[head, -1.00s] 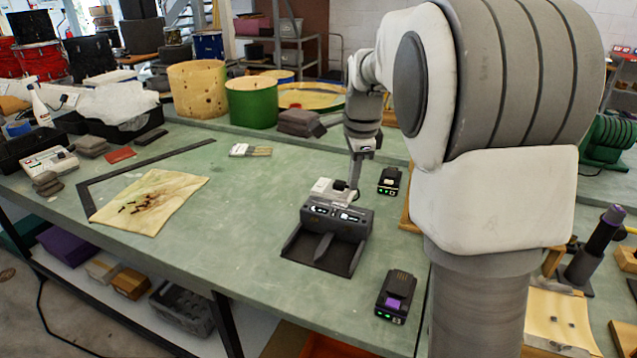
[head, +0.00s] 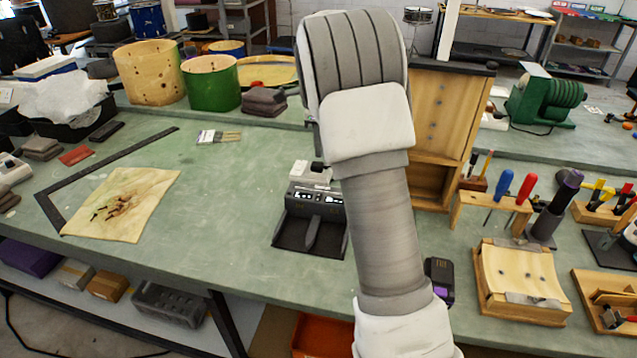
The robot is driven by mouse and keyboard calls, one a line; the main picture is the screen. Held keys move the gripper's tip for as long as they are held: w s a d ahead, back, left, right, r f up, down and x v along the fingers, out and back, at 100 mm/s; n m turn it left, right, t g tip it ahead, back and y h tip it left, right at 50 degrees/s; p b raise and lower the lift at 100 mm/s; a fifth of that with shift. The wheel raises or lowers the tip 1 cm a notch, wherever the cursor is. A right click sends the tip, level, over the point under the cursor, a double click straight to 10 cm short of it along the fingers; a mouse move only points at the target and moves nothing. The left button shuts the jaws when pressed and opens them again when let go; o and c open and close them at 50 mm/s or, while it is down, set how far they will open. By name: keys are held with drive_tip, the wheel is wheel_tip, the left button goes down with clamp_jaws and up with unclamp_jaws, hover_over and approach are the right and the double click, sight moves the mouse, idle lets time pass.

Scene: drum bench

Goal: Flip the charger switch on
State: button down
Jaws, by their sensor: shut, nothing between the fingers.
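The charger (head: 318,195), a dark grey two-bay unit with lit white markings on its face, sits on the green bench left of my arm. Its two bays are empty, and its right edge lies close to my arm. A small white box (head: 305,172) stands right behind the charger; I cannot make out a switch on it or its position. My gripper is hidden behind my own arm, which fills the middle of the view.
A battery with a purple part (head: 440,280) is partly hidden by my arm. A wooden cabinet (head: 445,115) and tool racks (head: 490,205) stand right. Drum shells (head: 210,84) stand behind. Bench left of the charger is clear.

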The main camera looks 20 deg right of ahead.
sight(321, 193)
drive_tip(key=shift+f, duration=0.1)
drive_tip(key=f, duration=0.4)
drive_tip(key=w+f, duration=0.1)
drive_tip(key=f, duration=0.4)
drive_tip(key=d+f, duration=0.1)
drive_tip(key=f, duration=0.3)
drive_tip(key=shift+w+f, duration=0.3)
drive_tip(key=shift+f, duration=0.05)
drive_tip(key=shift+d, duration=0.1)
